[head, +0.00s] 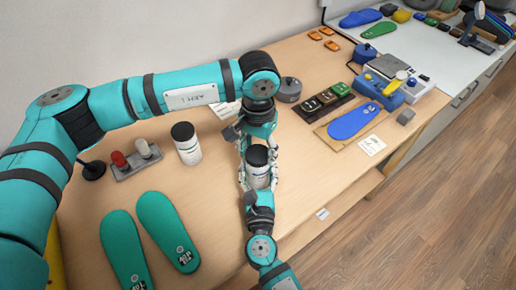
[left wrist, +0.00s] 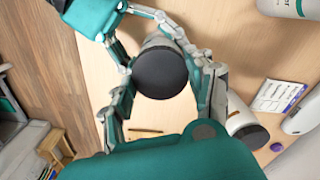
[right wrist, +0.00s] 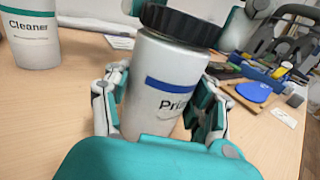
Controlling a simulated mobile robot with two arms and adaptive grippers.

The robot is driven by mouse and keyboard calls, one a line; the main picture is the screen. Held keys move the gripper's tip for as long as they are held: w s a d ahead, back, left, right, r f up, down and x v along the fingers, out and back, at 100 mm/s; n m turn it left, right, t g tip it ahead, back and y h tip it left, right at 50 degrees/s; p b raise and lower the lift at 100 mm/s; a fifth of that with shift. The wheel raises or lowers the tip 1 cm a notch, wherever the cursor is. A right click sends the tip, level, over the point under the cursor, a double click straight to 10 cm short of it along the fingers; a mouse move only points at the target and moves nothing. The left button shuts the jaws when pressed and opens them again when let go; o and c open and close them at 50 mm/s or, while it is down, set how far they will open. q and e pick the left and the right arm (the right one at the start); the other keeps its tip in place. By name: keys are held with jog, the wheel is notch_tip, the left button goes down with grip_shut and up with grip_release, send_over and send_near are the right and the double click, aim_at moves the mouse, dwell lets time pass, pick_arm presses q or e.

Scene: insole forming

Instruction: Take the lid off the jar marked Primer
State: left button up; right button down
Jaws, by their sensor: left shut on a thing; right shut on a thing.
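The jar marked "Pri…" (right wrist: 170,85) is white with a blue band; the rest of its label is turned out of sight. It also shows in the head view (head: 257,179). Its black lid (right wrist: 180,22) sits on top of it, and the left wrist view shows the lid (left wrist: 161,72) from above. My left gripper (head: 257,143) reaches in from behind the jar and is shut on the lid, with fingers on both sides. My right gripper (right wrist: 158,108) comes from the table's front side and is shut on the jar's body.
A second white jar marked "Cleaner" (right wrist: 30,42) stands to the left, also in the head view (head: 187,150). Green insoles (head: 168,232) lie at the front left. A tray with red and white knobs (head: 138,168), a grey round pot (head: 288,90) and a blue insole (head: 354,121) stand around.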

pick_arm(q)
jog(key=n, duration=0.7)
jog(key=shift+a, duration=0.1)
jog(key=n, duration=2.1)
jog(key=shift+r, duration=0.1)
jog(key=n, duration=0.6)
jog(key=shift+n, duration=0.4)
jog(key=n, duration=0.6)
jog(key=shift+n, duration=0.4)
jog(key=n, duration=1.2)
